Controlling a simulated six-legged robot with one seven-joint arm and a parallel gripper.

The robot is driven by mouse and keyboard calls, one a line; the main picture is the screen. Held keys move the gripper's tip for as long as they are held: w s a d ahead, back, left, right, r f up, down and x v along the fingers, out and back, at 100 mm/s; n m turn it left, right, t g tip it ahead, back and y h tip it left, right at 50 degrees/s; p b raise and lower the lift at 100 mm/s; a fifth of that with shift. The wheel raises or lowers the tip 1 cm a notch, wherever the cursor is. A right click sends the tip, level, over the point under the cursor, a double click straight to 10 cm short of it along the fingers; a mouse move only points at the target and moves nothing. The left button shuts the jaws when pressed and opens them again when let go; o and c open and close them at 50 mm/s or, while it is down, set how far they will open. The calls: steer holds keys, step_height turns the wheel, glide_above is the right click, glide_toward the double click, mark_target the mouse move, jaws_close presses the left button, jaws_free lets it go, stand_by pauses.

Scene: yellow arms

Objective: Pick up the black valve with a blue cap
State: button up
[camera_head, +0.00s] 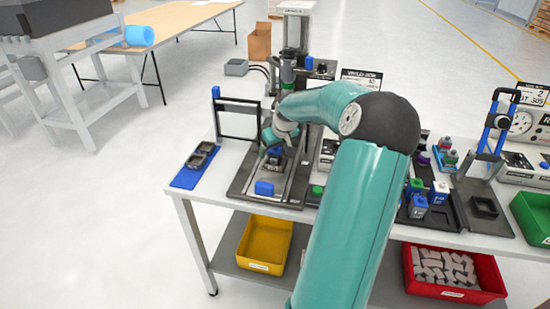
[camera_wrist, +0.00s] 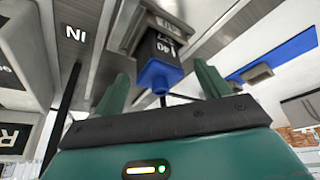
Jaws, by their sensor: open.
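The black valve with a blue cap shows in the wrist view, its black body (camera_wrist: 153,46) marked with white characters and its blue cap (camera_wrist: 158,75) toward my gripper (camera_wrist: 162,74). The green fingers are apart, one on each side of the cap, with visible gaps. The valve's far end meets a grey metal fixture. In the head view my gripper (camera_head: 275,141) is low over the dark fixture plate (camera_head: 240,187), above a small dark object (camera_head: 274,157) that it partly hides. I cannot tell contact there.
A black frame (camera_head: 238,139) stands behind. A blue mat (camera_head: 184,181) with dark parts lies left. Several blue-, green- and red-capped items stand right. A yellow bin (camera_head: 264,244) and red bin (camera_head: 456,292) are on the lower shelf.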

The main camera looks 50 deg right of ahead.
steer(key=shift+c, duration=0.2)
steer(key=c, duration=1)
